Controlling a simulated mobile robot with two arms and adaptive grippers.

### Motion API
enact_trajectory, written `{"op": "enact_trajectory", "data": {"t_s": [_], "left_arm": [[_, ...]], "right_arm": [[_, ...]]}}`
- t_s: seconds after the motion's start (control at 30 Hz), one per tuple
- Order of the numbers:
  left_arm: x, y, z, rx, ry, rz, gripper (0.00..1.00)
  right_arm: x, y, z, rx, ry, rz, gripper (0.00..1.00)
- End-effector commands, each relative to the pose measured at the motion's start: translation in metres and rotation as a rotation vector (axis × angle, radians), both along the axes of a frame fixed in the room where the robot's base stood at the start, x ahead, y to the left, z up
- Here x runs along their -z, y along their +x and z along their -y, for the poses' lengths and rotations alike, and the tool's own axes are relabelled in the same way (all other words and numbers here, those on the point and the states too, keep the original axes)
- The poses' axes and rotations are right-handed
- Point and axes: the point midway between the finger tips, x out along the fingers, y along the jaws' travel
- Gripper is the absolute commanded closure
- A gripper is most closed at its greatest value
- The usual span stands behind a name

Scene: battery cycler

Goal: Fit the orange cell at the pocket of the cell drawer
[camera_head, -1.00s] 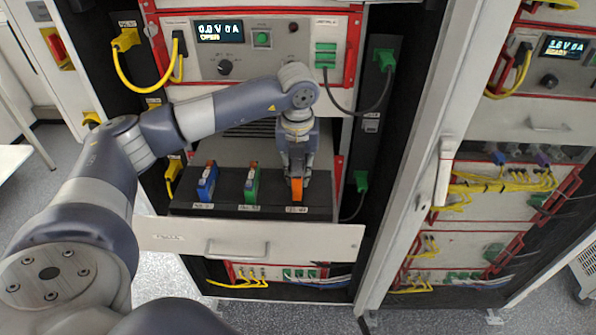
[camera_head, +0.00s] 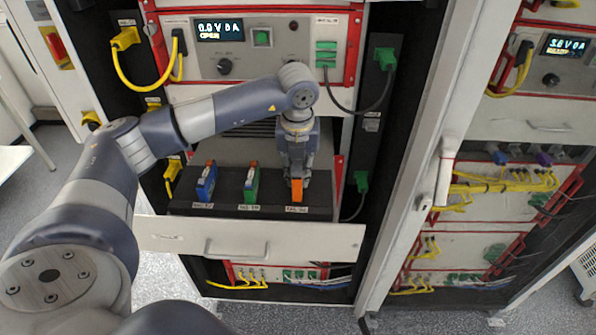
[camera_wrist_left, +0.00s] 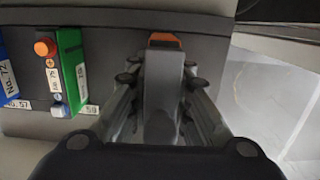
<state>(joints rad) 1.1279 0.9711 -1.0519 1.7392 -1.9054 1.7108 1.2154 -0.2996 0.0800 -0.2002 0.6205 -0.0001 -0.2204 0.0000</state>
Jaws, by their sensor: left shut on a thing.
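The orange cell (camera_head: 297,190) is upright at the right-hand place of the open cell drawer (camera_head: 285,240), above the rightmost label. My left gripper (camera_head: 297,176) points down and is shut on the orange cell. In the left wrist view the gripper (camera_wrist_left: 163,75) covers most of the cell, and only its orange top edge (camera_wrist_left: 165,40) shows. The pocket under the cell is hidden, so I cannot tell how deep the cell sits. My right gripper is not in view.
A blue cell (camera_head: 206,182) and a green cell (camera_head: 251,184) stand in the drawer to the left of the orange one. The cycler panel (camera_head: 250,50) is above. A green plug and cable (camera_head: 361,182) hang at the right. An open cabinet door (camera_head: 415,180) stands further right.

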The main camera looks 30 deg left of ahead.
Motion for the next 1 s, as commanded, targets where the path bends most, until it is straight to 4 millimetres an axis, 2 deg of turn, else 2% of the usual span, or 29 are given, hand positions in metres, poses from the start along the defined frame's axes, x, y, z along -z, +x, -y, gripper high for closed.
{"op": "enact_trajectory", "data": {"t_s": [1.0], "left_arm": [[0.020,0.001,0.000,0.000,-0.001,0.003,1.00]], "right_arm": [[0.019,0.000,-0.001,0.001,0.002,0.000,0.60]]}}
